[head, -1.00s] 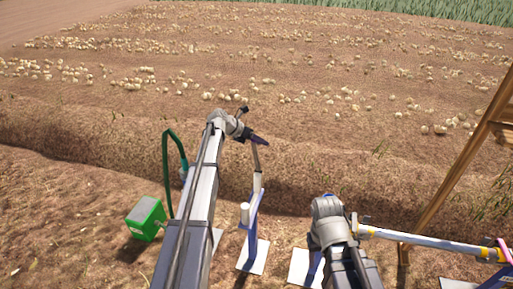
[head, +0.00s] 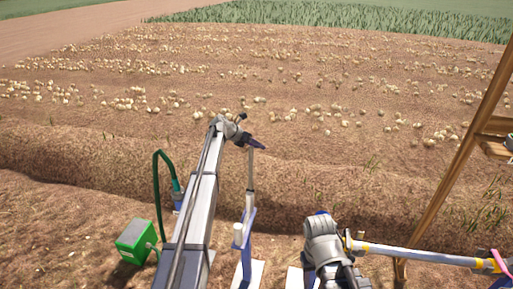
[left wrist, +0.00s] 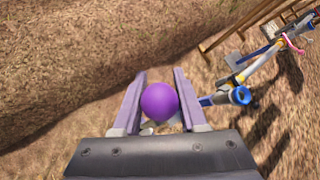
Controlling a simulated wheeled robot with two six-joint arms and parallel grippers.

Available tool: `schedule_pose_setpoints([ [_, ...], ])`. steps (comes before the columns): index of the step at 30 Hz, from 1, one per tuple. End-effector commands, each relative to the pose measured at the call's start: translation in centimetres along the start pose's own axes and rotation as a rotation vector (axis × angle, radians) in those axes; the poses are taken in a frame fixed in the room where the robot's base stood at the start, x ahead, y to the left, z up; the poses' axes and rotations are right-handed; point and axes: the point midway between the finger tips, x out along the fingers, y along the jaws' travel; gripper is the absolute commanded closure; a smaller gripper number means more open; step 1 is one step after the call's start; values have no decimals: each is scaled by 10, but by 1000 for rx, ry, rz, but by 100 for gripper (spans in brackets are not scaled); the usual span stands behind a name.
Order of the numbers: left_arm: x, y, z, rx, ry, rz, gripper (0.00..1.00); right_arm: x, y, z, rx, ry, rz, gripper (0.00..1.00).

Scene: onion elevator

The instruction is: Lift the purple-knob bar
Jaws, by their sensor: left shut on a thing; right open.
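My left gripper (head: 254,143) is shut on the purple knob (left wrist: 159,102), which sits between the two fingers in the left wrist view. Below it in the head view, the thin grey bar (head: 250,172) runs down nearly upright to a white section at a blue stand (head: 247,240). The knob itself is hidden in the head view. My right gripper (head: 322,222) is at the lower middle, beside the left end of a long pale bar; its fingers are mostly hidden behind my own arm.
The pale bar (head: 415,254) with yellow bands lies across stands at the lower right. A green box (head: 137,241) with a green hose stands at left. A wooden frame (head: 455,170) rises at right. A soil ridge and a field of onions lie beyond.

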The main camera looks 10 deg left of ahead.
Motion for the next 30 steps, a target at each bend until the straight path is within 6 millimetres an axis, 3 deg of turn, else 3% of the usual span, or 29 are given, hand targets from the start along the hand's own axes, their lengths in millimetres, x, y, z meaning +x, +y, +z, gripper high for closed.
schedule_pose_setpoints([
  [17, -1, 4, -2, 0, 5, 7, 100, 1, 0, 0, 0, 0, 0, 50],
  [18, -1, 4, -2, 0, 5, 7, 57, 1, 0, 0, 0, 0, 0, 50],
  [26, 0, 2, -1, 0, 3, 4, 29, 1, 0, 0, 0, 0, 0, 50],
  [30, 0, 2, -1, 0, 2, 3, 29, 0, 0, 0, 0, 0, 0, 50],
])
